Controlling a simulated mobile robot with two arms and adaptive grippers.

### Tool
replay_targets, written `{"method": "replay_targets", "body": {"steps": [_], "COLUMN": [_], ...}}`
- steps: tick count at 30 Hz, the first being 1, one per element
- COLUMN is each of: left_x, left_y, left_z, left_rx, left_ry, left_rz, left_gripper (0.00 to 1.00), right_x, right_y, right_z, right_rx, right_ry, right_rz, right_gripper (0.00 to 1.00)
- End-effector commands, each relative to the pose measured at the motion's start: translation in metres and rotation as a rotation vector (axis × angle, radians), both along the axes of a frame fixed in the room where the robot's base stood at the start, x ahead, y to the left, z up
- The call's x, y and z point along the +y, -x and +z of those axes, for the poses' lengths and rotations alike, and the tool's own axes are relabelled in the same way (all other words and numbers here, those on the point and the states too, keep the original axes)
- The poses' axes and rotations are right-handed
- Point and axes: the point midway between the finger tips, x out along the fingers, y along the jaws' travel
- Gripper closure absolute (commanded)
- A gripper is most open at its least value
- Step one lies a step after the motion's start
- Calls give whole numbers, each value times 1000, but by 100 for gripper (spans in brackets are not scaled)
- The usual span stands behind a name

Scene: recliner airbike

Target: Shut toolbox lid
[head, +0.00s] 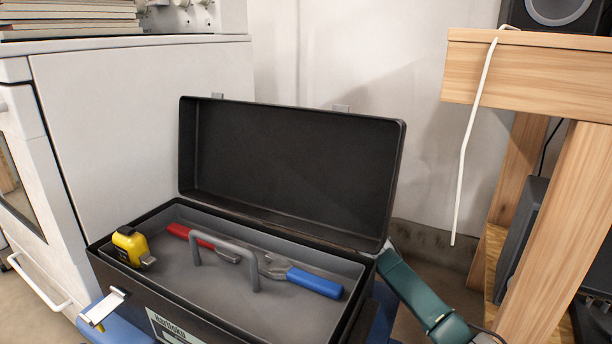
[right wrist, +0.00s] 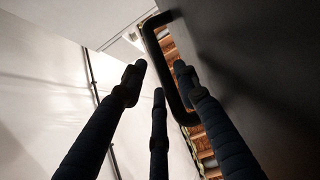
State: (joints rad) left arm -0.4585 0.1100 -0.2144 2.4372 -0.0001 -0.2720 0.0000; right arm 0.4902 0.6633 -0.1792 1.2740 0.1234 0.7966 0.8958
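A black toolbox (head: 230,312) stands open in the middle of the head view. Its lid (head: 290,165) is raised and leans back, with the dark inner side facing me. The grey tray (head: 215,275) inside holds a yellow tape measure (head: 130,243), a red-handled tool (head: 200,238) and a blue-handled tool (head: 310,281). In the head view, the right gripper is hidden, apparently behind the lid. In the right wrist view, my right gripper (right wrist: 155,80) has its fingers spread and empty, beside a dark loop handle (right wrist: 158,70) on a dark panel, probably the lid's outside. My left gripper is not visible.
A white cabinet (head: 130,120) stands close on the left with books (head: 65,18) on top. A wooden table (head: 530,80) with a hanging white cable (head: 470,140) is at the right. A green arm segment (head: 425,300), apparently mine, is right of the toolbox. A wall is behind.

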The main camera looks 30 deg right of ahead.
Motion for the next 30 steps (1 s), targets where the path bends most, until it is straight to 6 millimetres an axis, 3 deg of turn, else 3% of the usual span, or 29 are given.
{"method": "replay_targets", "body": {"steps": [1, 8, 13, 24, 28, 30], "left_x": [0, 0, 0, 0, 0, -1], "left_y": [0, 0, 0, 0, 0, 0], "left_z": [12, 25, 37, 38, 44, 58], "left_rx": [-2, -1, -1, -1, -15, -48], "left_ry": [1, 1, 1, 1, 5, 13], "left_rz": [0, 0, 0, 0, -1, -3], "left_gripper": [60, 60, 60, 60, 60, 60], "right_x": [-5, -18, -26, -28, -41, -71], "right_y": [6, 31, 25, 23, 18, 10], "right_z": [-2, -30, -28, -31, -29, -26], "right_rx": [4, 1, 19, 27, 46, 87], "right_ry": [0, 1, 10, 14, -7, -60], "right_rz": [-3, -2, -48, -64, -90, -147], "right_gripper": [70, 70, 70, 70, 96, 100]}}
